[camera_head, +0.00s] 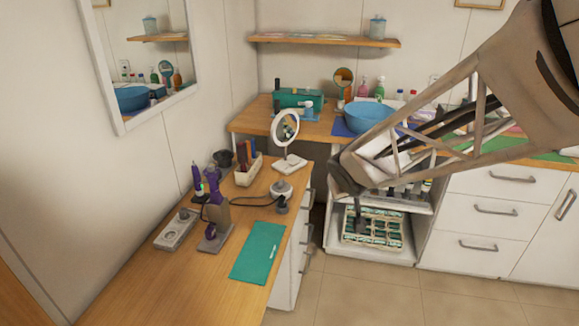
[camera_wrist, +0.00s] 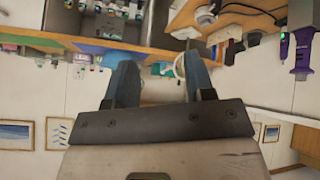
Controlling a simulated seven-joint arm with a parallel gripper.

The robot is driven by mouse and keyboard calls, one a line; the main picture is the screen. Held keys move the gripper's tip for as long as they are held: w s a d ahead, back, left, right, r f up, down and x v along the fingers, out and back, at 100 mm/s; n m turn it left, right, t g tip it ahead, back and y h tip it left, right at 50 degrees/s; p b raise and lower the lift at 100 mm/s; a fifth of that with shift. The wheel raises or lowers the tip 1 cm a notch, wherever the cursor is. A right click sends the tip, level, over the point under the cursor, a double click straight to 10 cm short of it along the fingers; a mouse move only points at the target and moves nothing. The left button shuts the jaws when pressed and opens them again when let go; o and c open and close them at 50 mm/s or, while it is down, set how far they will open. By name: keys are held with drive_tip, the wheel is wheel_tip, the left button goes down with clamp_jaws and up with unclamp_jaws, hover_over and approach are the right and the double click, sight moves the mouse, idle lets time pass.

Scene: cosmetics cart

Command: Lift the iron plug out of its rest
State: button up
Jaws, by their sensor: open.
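A dark plug-like piece (camera_head: 282,204) sits near the right edge of the wooden counter, just in front of a small round whitish piece (camera_head: 281,188) that may be its rest. A dark cable runs from it toward a purple iron (camera_head: 212,212) on a grey stand. I cannot tell how the plug is seated. In the head view my gripper (camera_head: 360,205) hangs right of the counter edge, away from the plug.
A white power strip (camera_head: 177,229) lies left of the iron, a teal mat (camera_head: 258,251) in front. A round mirror (camera_head: 285,128) stands behind the plug. An open cart with a filled tray (camera_head: 373,229) is beyond my gripper. Floor between is clear.

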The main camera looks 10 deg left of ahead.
drive_tip(key=w+a+f+n+y, duration=0.2)
drive_tip(key=w+a+f, duration=0.15)
drive_tip(key=a, duration=0.45)
drive_tip(key=n+g+y, duration=0.4)
drive_tip(key=n+y, duration=0.2)
approach(210, 227)
drive_tip(key=x, duration=0.3)
drive_tip(key=shift+r, duration=0.15)
drive_tip(key=shift+x, duration=1.3)
drive_tip(key=shift+x, duration=2.6)
drive_tip(key=c, duration=0.6)
